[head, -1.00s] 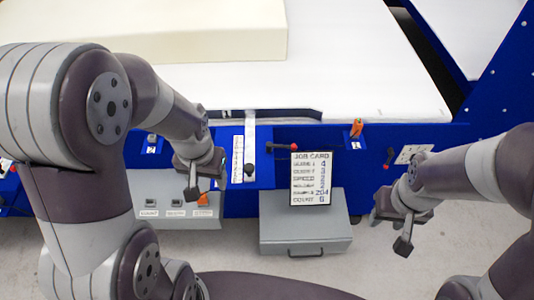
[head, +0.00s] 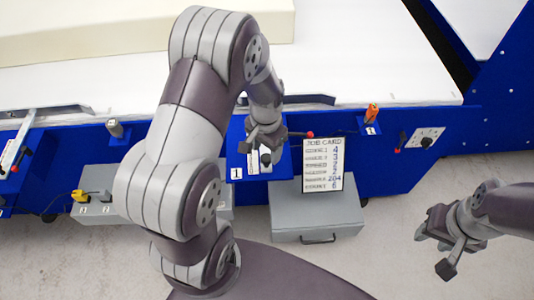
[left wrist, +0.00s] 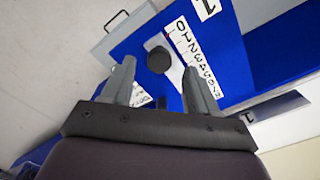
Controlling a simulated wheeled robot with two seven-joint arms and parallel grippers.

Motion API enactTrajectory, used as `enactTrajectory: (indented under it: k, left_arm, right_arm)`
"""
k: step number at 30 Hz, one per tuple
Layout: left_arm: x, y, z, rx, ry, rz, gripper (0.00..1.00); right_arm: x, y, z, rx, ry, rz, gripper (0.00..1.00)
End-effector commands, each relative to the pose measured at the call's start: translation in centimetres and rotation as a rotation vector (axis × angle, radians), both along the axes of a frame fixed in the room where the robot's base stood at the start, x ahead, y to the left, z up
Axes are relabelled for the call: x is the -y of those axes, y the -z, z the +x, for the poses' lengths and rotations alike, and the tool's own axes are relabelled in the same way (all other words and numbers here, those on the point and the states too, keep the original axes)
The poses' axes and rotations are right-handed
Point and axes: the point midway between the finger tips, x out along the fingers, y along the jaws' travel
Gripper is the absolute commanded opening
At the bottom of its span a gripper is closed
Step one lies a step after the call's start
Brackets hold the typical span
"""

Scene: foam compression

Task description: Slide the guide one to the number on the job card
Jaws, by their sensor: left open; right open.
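The job card (head: 322,165) stands on the grey box in front of the blue panel; its top row appears to read guide 1, 4. Guide one's scale (left wrist: 194,60) is a white strip numbered from 0 upward, with a "1" plate beside it. Its round black knob (left wrist: 159,60) is beside the low-number half; I cannot tell the exact reading. My left gripper (head: 258,143) is over the guide and partly hides it. In the left wrist view its open fingers are on either side of the knob, with no visible contact. My right gripper (head: 437,252) is open and empty, right of the card.
A grey box (head: 318,220) is below the card. A cream foam block (head: 140,30) lies on the white bed behind. Another guide (head: 15,145) is at far left.

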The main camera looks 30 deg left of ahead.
Motion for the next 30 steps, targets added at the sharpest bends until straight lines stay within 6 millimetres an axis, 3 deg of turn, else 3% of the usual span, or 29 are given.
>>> enactTrajectory:
  k: [6,14,15,20,21,26,30]
  left_arm:
    - [0.0,2.8,0.0,0.001,0.0,0.0,0.59]
    - [0.0,3.1,0.0,0.002,-0.001,0.001,0.59]
    - [0.0,3.1,0.0,0.002,-0.001,0.001,0.56]
    - [0.0,3.1,0.0,0.002,-0.001,0.001,0.04]
    - [0.0,3.1,0.0,0.002,-0.001,0.001,0.0]
    - [-0.3,3.1,0.6,0.002,-0.001,0.001,0.0]
    - [-1.8,3.0,3.0,0.004,-0.003,0.001,0.0]
  right_arm:
    - [0.0,0.1,0.0,0.0,0.0,0.0,0.43]
    - [0.0,0.1,0.0,0.0,0.0,0.0,0.43]
    - [0.0,0.1,0.0,0.0,0.0,0.0,0.43]
    - [0.0,0.1,0.0,0.0,0.0,0.0,0.43]
    - [0.0,0.1,0.0,0.0,0.0,0.0,0.43]
    - [0.0,0.1,0.0,0.0,0.0,0.0,0.43]
    - [0.0,0.0,0.0,0.0,0.0,0.0,0.43]
